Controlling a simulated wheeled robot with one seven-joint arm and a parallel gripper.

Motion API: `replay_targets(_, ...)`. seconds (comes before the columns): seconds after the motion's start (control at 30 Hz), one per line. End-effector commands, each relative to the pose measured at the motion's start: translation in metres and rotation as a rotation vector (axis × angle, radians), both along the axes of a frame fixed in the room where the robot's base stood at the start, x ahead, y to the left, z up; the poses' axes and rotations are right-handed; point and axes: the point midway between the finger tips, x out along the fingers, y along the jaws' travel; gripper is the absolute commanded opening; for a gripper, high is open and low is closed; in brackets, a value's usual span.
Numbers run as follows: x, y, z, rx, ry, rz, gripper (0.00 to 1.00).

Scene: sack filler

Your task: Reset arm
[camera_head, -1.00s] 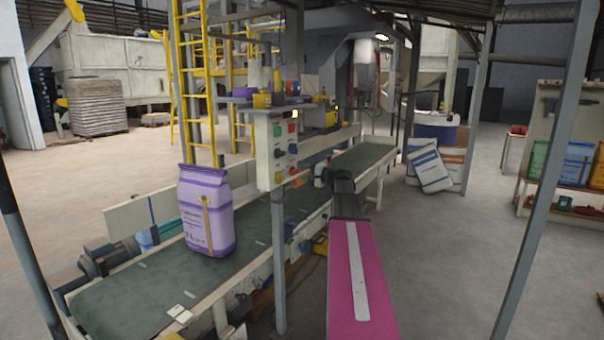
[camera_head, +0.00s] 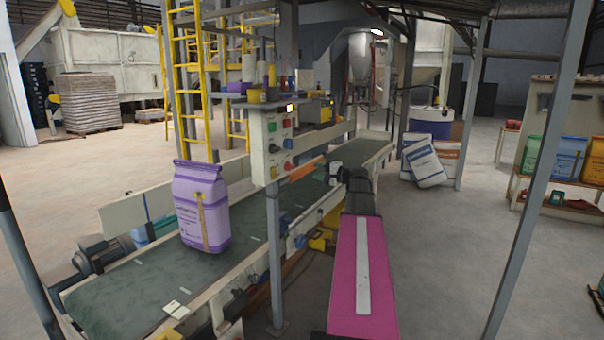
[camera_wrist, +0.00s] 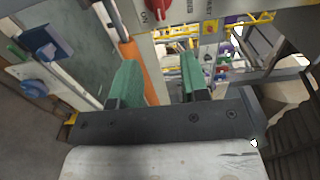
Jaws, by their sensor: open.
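My gripper (camera_wrist: 160,82) shows in the wrist view with two green fingers spread apart and nothing between them. It points toward the lower part of a grey control box (camera_wrist: 185,10) with a red knob. In the head view my pink arm reaches forward beside the conveyor.
The green-belted conveyor (camera_head: 125,293) runs along my left and carries a purple sack (camera_head: 203,208) standing upright. The control box (camera_head: 272,150) stands on a grey post (camera_head: 276,260). White sacks (camera_head: 426,164) lean at the back.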

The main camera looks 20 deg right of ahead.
Motion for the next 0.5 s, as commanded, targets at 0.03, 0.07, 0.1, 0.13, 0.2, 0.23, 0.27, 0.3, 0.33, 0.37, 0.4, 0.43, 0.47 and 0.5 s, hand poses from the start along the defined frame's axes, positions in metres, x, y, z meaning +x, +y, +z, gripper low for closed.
replay_targets(0.03, 0.000, 0.000, 0.000, 0.000, 0.000, 0.000, 0.41)
replay_targets(0.07, 0.000, 0.000, 0.000, 0.000, 0.000, 0.000, 0.41)
replay_targets(0.1, 0.000, 0.000, 0.000, 0.000, 0.000, 0.000, 0.41)
replay_targets(0.13, 0.000, 0.001, -0.001, -0.001, 0.002, 0.001, 0.41)
replay_targets(0.2, -0.001, 0.007, -0.006, -0.011, 0.011, 0.007, 0.41)
replay_targets(0.23, -0.001, 0.013, -0.010, -0.021, 0.020, 0.012, 0.41)
replay_targets(0.27, -0.002, 0.020, -0.016, -0.034, 0.032, 0.020, 0.41)
replay_targets(0.3, -0.003, 0.031, -0.026, -0.056, 0.052, 0.031, 0.41)
replay_targets(0.33, -0.005, 0.042, -0.036, -0.077, 0.071, 0.043, 0.41)
replay_targets(0.37, -0.007, 0.055, -0.047, -0.101, 0.094, 0.056, 0.41)
replay_targets(0.4, -0.011, 0.072, -0.063, -0.140, 0.126, 0.076, 0.41)
replay_targets(0.43, -0.014, 0.086, -0.076, -0.171, 0.151, 0.094, 0.41)
replay_targets(0.47, -0.018, 0.100, -0.090, -0.206, 0.178, 0.111, 0.41)
replay_targets(0.5, -0.024, 0.119, -0.108, -0.254, 0.215, 0.136, 0.41)
